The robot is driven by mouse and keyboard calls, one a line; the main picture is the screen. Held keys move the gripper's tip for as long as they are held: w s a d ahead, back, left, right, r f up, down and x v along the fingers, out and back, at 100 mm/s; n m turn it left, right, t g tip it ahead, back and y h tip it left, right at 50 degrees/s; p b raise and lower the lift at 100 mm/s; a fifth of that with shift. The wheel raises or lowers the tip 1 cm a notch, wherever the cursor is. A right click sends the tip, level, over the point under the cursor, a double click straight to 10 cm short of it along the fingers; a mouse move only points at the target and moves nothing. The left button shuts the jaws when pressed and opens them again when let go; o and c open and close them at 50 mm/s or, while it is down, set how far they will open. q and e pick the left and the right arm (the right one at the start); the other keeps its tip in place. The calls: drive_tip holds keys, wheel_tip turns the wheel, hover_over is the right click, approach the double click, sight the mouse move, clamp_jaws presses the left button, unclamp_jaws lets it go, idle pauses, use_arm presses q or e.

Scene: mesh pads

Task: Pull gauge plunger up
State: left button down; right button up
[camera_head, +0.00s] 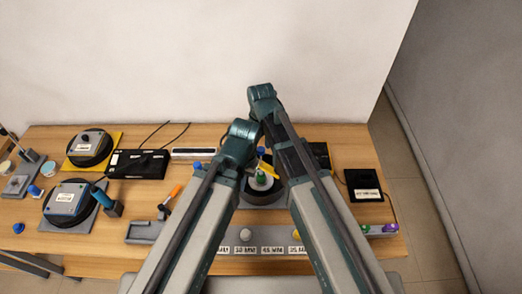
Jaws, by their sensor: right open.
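A round dark fixture on a grey base (262,198) stands mid-table, partly hidden by my arms. A small green part (261,177) shows on it, with a yellow piece just above. I cannot tell for sure which part is the gauge plunger. My right gripper (276,166) is open, close above the fixture and largely hidden by my arm links. I see no clear contact. My left arm reaches toward the same spot, but its gripper fingers cannot be made out.
Two black round devices with grey tops, one on a yellow mat (113,144), stand at the left. A black box (137,164) lies beside them. A grey tray (143,232) and a labelled strip (248,250) are near the front. A black pad (363,185) is at the right.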

drive_tip(key=shift+c, duration=0.2)
clamp_jaws()
drive_tip(key=shift+r, duration=0.1)
idle(1.1)
